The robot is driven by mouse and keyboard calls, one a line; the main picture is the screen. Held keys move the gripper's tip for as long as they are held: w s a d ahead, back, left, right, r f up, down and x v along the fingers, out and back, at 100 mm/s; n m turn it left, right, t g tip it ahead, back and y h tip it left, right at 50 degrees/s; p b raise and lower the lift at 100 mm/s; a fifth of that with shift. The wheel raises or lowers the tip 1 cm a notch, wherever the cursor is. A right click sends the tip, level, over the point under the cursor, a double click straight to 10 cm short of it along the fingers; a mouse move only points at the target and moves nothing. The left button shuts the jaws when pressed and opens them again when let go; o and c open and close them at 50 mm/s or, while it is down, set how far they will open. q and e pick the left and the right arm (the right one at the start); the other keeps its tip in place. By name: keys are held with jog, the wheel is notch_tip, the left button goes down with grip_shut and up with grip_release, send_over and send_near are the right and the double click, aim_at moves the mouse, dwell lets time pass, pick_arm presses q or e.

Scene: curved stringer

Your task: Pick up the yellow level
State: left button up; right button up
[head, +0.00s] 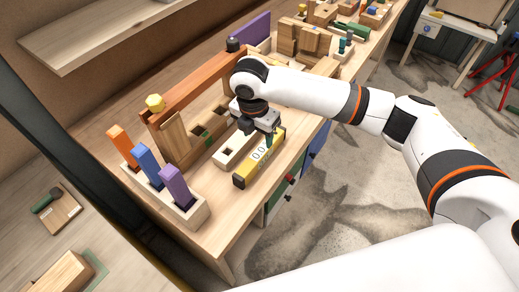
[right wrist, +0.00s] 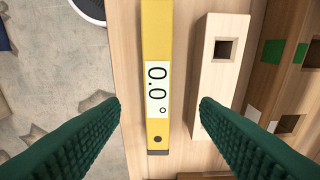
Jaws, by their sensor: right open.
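The yellow level (head: 251,166) lies on the workbench close to its front edge, with a white display face reading 0.0. In the right wrist view the level (right wrist: 156,45) runs up and down between my two green fingers. My right gripper (head: 261,130) is above the level in the head view. Its fingers (right wrist: 160,103) are wide apart, one on each side of the level, and hold nothing. How high they are above the bench is hard to tell. My left gripper is not in view.
A pale block with square holes (right wrist: 218,75) lies beside the level. A holder (head: 190,217) with orange, blue and purple pieces stands at the bench's near end. An orange beam (head: 190,85) on wooden supports stands behind. Bare bench (head: 225,237) shows near the front corner.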

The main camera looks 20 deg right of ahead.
aim_at(261, 151)
notch_tip(261, 151, down, 4)
jog(key=shift+d+r, duration=0.1)
jog(key=shift+d, duration=0.05)
jog(key=shift+w+f+p, duration=0.15)
jog(key=shift+f+p, duration=0.1)
jog(key=shift+p, duration=0.05)
jog(key=shift+d+f, duration=0.1)
jog(key=shift+f, duration=0.25)
jog(key=f, duration=0.1)
jog(key=f+p, duration=0.1)
jog(key=f, duration=0.1)
jog(key=shift+d+f, duration=0.2)
jog(key=shift+d, duration=0.05)
jog(key=shift+f, duration=0.5)
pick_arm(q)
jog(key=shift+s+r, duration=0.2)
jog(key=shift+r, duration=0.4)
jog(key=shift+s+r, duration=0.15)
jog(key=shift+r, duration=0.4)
pick_arm(e)
jog(key=shift+c, duration=0.2)
jog(key=c, duration=0.6)
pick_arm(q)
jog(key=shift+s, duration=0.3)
pick_arm(e)
jog(key=c, duration=0.6)
